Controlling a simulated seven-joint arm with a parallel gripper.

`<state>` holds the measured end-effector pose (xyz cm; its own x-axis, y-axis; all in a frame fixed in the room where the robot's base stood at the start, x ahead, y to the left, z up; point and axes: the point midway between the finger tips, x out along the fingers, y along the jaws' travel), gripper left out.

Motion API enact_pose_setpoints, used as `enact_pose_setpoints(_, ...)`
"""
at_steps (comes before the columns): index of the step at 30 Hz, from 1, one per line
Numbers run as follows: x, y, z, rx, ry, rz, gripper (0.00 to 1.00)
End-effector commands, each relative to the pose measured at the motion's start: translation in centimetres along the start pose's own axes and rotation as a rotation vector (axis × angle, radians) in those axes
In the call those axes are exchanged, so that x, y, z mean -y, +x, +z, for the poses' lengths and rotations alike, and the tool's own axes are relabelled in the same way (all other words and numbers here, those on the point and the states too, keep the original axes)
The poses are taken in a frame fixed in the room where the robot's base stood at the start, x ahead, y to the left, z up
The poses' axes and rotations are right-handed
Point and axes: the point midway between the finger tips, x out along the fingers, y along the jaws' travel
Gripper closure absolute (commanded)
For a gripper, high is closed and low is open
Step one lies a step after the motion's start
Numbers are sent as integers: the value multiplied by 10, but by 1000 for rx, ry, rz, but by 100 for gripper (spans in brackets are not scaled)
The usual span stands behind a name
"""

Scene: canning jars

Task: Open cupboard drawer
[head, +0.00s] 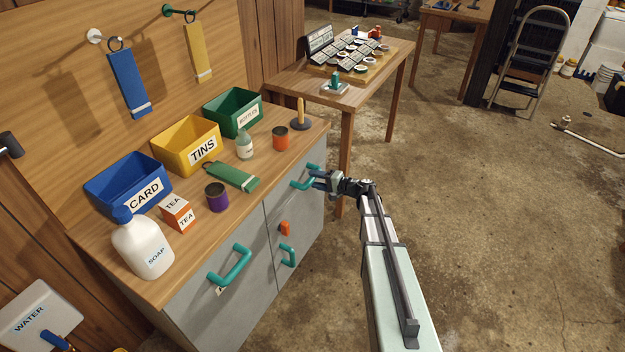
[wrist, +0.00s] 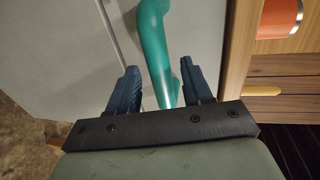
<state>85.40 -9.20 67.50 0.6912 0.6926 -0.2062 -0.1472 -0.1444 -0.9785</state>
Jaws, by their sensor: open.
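The cupboard (head: 197,306) has a grey front and a wooden top, and its front panels look flush. A teal bar handle (head: 299,184) sits high on the right part of the front. My gripper (head: 318,180) is at this handle, with the arm reaching in from the lower right. In the wrist view, the teal handle (wrist: 153,35) runs between the two dark blue fingers of my gripper (wrist: 158,75). The fingers are apart, one on each side of the bar; contact is hard to tell. Whether this panel is a drawer front or a door is unclear.
Other teal handles are on the left panel (head: 232,268) and lower right (head: 289,257), near an orange knob (head: 285,228). A wooden table (head: 285,85) stands behind.

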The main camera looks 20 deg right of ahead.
Motion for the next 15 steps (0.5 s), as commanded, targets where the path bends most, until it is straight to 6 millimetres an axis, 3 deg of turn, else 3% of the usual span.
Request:
enact_pose_setpoints(6,0,18,-1,0,0,0,50)
enact_pose_setpoints(15,0,22,0,-1,0,0,50)
